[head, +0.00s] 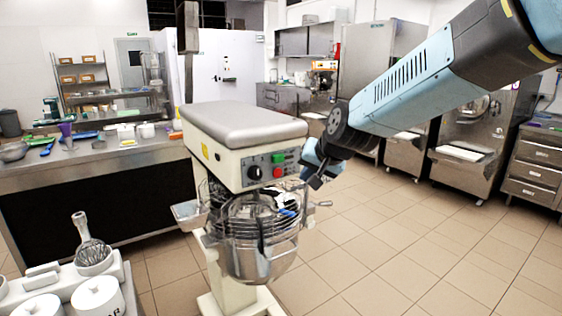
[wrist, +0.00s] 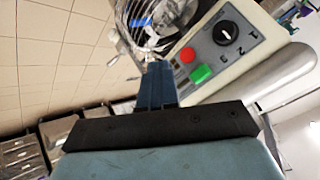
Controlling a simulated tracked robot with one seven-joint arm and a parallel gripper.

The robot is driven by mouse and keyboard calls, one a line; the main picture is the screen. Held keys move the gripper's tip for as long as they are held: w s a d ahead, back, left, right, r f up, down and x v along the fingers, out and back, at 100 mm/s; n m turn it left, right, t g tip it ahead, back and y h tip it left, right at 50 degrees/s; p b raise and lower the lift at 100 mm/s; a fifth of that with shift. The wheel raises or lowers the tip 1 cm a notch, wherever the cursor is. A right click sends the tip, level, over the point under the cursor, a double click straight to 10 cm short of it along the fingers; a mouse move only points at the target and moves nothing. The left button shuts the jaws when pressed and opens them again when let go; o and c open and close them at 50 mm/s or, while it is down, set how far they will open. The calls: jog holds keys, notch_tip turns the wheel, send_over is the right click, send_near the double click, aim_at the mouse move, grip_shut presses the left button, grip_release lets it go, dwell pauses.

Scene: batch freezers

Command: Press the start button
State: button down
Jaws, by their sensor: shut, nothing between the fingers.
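The planetary mixer (head: 215,135) stands in the middle of the head view, with a control panel on its front. The panel has a green button (head: 278,158), a red button (head: 278,172) below it and a black dial (head: 255,172) to their left. The wrist view also shows the green button (wrist: 201,74), the red button (wrist: 187,55) and the dial (wrist: 228,35). My gripper (head: 314,180) is shut and empty, just right of the panel. In the wrist view my fingertips (wrist: 158,68) appear left of the green button; no contact with it shows.
The mixer's steel bowl (head: 246,258) and wire guard (head: 235,222) sit below the panel. A counter (head: 95,158) with utensils is at left, and a whisk (head: 90,250) stands at front left. Tiled floor (head: 390,260) is clear at right, before the steel machines.

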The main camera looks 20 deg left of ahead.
aim_at(278, 158)
jog(key=w+a, duration=0.5)
jog(key=a, duration=0.1)
jog(key=shift+w+a, duration=0.3)
jog(key=shift+w, duration=0.05)
jog(key=shift+w+a, duration=0.1)
jog(key=shift+a, duration=0.05)
dwell(2.1)
jog(key=shift+w+a, duration=0.15)
